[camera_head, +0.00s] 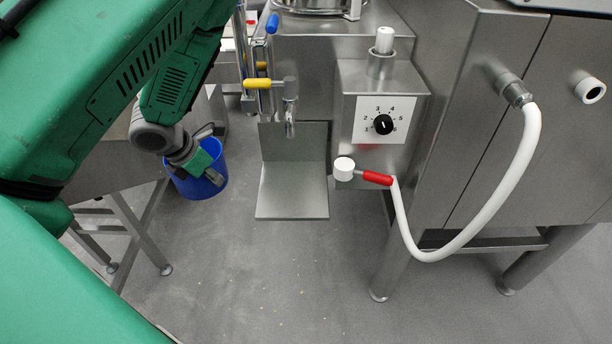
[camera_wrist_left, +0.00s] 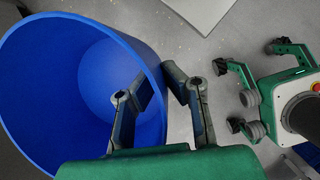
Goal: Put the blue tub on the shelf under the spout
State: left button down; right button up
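The blue tub (camera_head: 211,178) is at the left in the head view, left of the shelf. It fills the left of the left wrist view (camera_wrist_left: 60,80), its open mouth toward the camera. My left gripper (camera_head: 205,165) is at its rim. In the left wrist view the fingers (camera_wrist_left: 161,88) straddle the rim, one inside and one outside, close against the wall. The metal shelf (camera_head: 291,193) is empty, below the spout (camera_head: 290,125) of the steel machine. Whether the tub touches the floor is unclear. My right gripper is not in view.
A yellow-handled valve (camera_head: 262,84) is above the shelf.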

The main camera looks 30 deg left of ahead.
pick_arm(q)
jog(key=w+d, duration=0.4)
jog(key=w+d+f, duration=0.1)
jog(key=w+d, duration=0.4)
jog(key=w+d+f, duration=0.1)
jog(key=w+d, duration=0.3)
jog(key=d, duration=0.1)
jog(key=shift+w+f+p, duration=0.2)
jog(key=shift+f+p, duration=0.05)
jog(key=shift+p, duration=0.1)
jog(key=shift+a+f, duration=0.2)
jog(key=shift+f, duration=0.35)
notch_tip(320, 180, down, 3)
jog(key=shift+f+b, duration=0.1)
jog(key=shift+b, duration=0.4)
jog(key=shift+w+d+f, duration=0.15)
jog(key=shift+d+f, duration=0.05)
jog(key=shift+d, duration=0.1)
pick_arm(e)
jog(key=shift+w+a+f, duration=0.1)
